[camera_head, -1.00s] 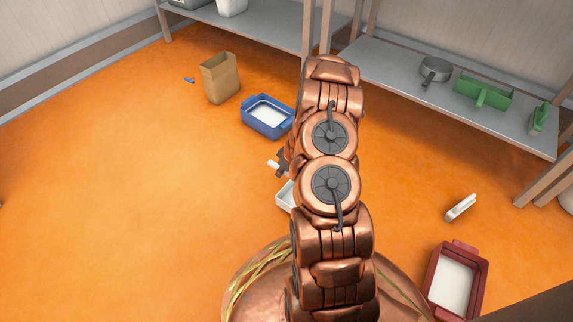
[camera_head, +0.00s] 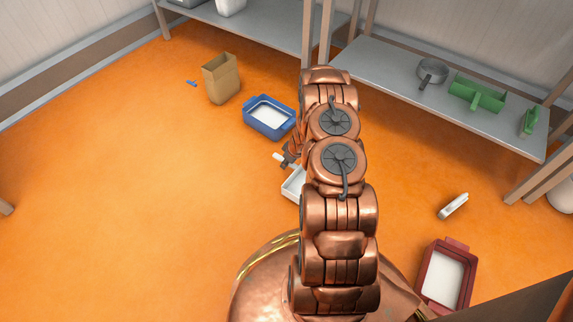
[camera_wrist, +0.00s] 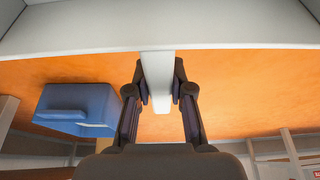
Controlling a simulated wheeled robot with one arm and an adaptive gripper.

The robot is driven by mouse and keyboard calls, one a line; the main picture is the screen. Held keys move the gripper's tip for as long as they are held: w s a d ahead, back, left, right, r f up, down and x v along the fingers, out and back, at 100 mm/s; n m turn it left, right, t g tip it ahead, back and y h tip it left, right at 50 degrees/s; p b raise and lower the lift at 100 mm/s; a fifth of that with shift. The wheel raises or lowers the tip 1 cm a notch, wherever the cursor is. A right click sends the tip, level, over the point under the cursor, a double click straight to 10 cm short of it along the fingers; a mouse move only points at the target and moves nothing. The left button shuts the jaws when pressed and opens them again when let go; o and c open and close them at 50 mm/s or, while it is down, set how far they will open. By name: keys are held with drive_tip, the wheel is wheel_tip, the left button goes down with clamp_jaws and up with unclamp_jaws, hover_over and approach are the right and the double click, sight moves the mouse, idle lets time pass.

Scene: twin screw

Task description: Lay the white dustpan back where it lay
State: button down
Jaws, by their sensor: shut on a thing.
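The white dustpan (camera_head: 294,184) shows in part in the head view, left of my arm, and my arm hides its right side. In the wrist view its wide white body (camera_wrist: 70,28) spans the top, and its handle (camera_wrist: 158,85) runs down between the two fingers. My gripper (camera_head: 288,156) is shut on that handle; its fingers (camera_wrist: 160,85) also show in the wrist view, one on each side of it. I cannot tell how high the dustpan is above the orange floor.
A blue tray (camera_head: 250,122) with a white inside lies beyond the dustpan, with a tan bag (camera_head: 221,80) behind it. A red tray (camera_head: 430,275) and a small white object (camera_head: 453,206) lie at right. A grey shelf (camera_head: 400,75) stands behind. Floor at left is clear.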

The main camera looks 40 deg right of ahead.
drive_tip(key=shift+r, duration=0.1)
drive_tip(key=shift+w+d+f+p, duration=0.15)
drive_tip(key=shift+f+p, duration=0.3)
drive_tip(key=shift+f, duration=0.25)
wheel_tip(320, 180, down, 2)
drive_tip(key=shift+f, duration=0.2)
drive_tip(key=c, duration=1)
unclamp_jaws()
drive_tip(key=shift+c, duration=0.2)
